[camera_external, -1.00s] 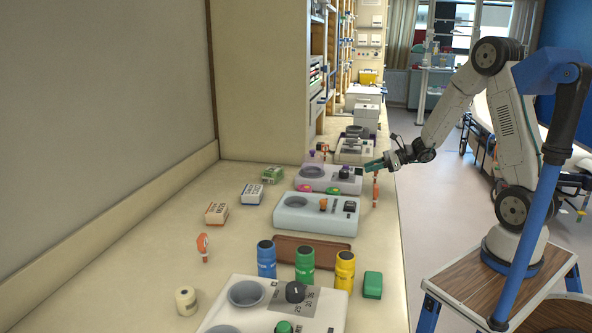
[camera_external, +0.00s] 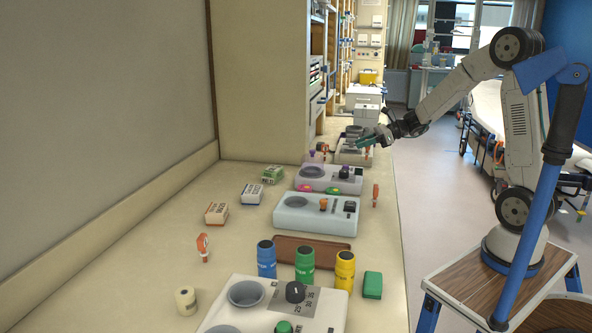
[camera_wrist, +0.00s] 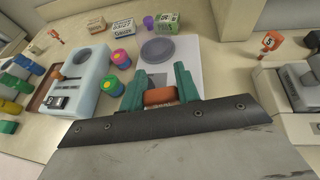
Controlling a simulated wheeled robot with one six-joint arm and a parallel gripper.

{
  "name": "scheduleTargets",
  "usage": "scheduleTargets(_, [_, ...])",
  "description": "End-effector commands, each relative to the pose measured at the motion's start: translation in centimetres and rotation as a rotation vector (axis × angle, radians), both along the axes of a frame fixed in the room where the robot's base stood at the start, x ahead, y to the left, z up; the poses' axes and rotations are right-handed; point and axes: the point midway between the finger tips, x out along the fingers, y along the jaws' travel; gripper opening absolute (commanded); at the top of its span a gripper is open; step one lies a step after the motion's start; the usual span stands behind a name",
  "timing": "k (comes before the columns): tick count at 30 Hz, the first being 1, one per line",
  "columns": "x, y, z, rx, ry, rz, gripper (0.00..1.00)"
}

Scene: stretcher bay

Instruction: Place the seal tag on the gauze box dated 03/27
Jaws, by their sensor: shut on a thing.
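My gripper (camera_external: 366,142) is over the far right part of the counter. In the wrist view its green fingers (camera_wrist: 160,92) are shut on an orange-red piece, which looks like the seal tag (camera_wrist: 160,97). A bit of this orange-red shows below the fingers in the outside view (camera_external: 367,154). Three gauze boxes stand in a slanting row on the counter's left side: orange-and-white (camera_external: 216,213), blue-and-white (camera_external: 252,194) and green-and-white (camera_external: 272,174). They also show at the top of the wrist view: orange (camera_wrist: 96,25), blue (camera_wrist: 123,29), green (camera_wrist: 166,22). Their dates are too small to read. My gripper is well apart from them.
Panel devices stand between: lavender (camera_external: 318,178), light blue (camera_external: 308,214), white (camera_external: 265,300). Blue, green and yellow bottles (camera_external: 305,265) stand by a brown tray (camera_external: 335,250). Orange markers stand left (camera_external: 203,247) and right (camera_external: 375,195). Counter around the boxes is mostly clear.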

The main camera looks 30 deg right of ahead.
Motion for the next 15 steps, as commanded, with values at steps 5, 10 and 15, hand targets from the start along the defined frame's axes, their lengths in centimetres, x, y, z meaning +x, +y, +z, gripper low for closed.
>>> scheduleTargets(5, [1.3, 9.6, 0.0, 0.0, -0.001, 0.179, 0.11])
scheduleTargets(10, [0.9, 19.0, -0.2, 0.001, -0.001, 0.342, 0.11])
scheduleTargets(15, [-0.8, 27.2, -0.5, -0.001, -0.002, 0.48, 0.11])
